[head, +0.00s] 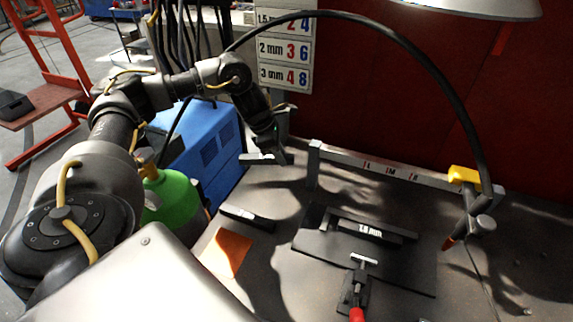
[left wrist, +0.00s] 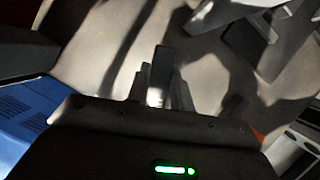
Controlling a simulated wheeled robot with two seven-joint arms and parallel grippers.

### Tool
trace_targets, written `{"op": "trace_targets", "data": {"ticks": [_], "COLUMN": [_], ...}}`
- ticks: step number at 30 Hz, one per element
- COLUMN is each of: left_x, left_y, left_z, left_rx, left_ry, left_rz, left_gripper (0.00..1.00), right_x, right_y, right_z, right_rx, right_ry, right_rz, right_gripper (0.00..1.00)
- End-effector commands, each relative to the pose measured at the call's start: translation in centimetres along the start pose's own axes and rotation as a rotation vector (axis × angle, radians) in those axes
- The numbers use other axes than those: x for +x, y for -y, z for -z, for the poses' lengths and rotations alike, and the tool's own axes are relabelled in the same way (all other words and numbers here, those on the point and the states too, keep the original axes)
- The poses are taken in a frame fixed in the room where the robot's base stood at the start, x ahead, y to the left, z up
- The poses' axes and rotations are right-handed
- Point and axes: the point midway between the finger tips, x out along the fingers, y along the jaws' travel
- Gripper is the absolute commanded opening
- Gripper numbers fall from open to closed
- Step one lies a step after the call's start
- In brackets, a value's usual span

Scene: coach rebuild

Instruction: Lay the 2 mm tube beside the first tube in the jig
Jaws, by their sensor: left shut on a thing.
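My left gripper (head: 277,150) is above the back left of the bench, shut on a grey bar-like piece (head: 258,159), which I take to be the tube. The piece also shows in the left wrist view (left wrist: 160,72), held between the fingers, with much of it hidden. The jig is a dark plate (head: 415,270) on the bench, to the right of the gripper and apart from it. A dark tube (head: 345,225) with a white label lies along the jig's back part. My right gripper is not in view.
A dark labelled bar (head: 247,218) and an orange square (head: 228,250) lie left of the jig. A red-handled clamp (head: 358,285) stands at the jig's front. A metal rail (head: 390,176) runs behind. A torch (head: 468,215) with an arching hose is at the right.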

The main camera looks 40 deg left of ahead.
Motion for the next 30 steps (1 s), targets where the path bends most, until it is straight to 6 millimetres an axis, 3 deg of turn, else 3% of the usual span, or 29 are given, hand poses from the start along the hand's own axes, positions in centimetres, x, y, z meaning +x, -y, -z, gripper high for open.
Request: {"op": "trace_targets", "data": {"ticks": [4, 16, 26, 30], "left_x": [-3.5, -8.4, -9.3, -8.8], "left_y": [1.8, 6.6, 7.7, 8.0], "left_z": [0.7, 4.2, 5.0, 4.2], "left_rx": [0.004, 0.001, 0.001, 0.038], "left_ry": [0.002, 0.0, 0.0, 0.001], "left_rz": [-0.005, -0.002, 0.0, 0.015], "left_gripper": [0.0, 0.0, 0.0, 0.0], "right_x": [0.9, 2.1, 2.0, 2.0], "right_y": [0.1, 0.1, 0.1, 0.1], "right_z": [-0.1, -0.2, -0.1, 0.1], "right_rx": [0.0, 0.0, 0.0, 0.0], "right_ry": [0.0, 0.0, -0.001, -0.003], "right_rz": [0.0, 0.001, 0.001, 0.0], "right_gripper": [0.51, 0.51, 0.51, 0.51]}}
